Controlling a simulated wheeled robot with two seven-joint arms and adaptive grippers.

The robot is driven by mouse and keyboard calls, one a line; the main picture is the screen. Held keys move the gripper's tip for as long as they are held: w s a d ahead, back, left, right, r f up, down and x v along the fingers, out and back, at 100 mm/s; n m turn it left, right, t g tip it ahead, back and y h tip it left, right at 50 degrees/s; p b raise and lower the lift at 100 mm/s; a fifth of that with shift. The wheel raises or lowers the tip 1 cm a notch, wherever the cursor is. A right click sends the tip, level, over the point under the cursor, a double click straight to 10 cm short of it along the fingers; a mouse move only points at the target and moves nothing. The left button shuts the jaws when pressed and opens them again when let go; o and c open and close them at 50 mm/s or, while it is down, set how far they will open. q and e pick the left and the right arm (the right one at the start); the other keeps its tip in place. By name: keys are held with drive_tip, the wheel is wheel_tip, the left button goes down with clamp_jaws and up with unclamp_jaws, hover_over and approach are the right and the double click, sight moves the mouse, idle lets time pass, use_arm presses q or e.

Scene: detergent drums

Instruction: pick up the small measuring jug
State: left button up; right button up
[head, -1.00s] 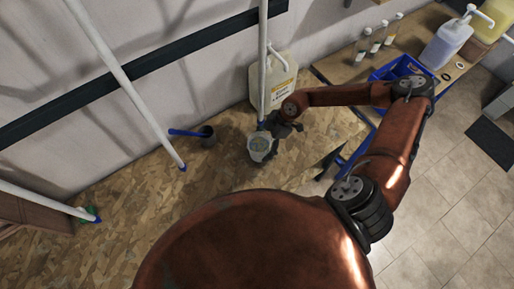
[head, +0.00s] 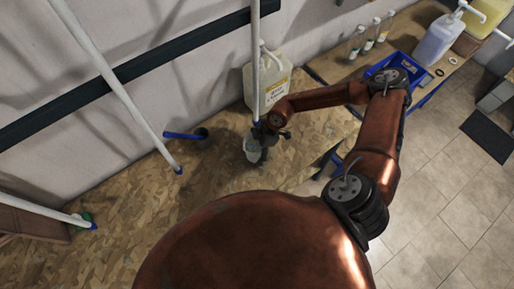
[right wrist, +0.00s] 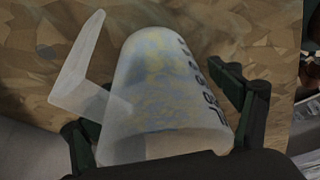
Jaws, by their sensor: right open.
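The small measuring jug (head: 251,152) is whitish and translucent and stands on the chipboard bench, partly hidden by my right gripper (head: 264,146). In the right wrist view the jug (right wrist: 165,85) fills the middle, with its handle on the left and dark markings on its right side. The dark fingers of my right gripper (right wrist: 165,122) are open, one on each side of the jug. I cannot tell whether either finger touches it. My left gripper is not in view.
A blue-handled dark scoop (head: 201,137) lies to the left. A pale pole (head: 256,60) comes down close to my gripper. A blue tray (head: 397,68) and bottles are farther right.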

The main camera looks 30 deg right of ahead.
drive_tip(key=shift+f, duration=0.1)
drive_tip(key=c, duration=1.3)
drive_tip(key=shift+c, duration=1.2)
drive_tip(key=shift+c, duration=0.2)
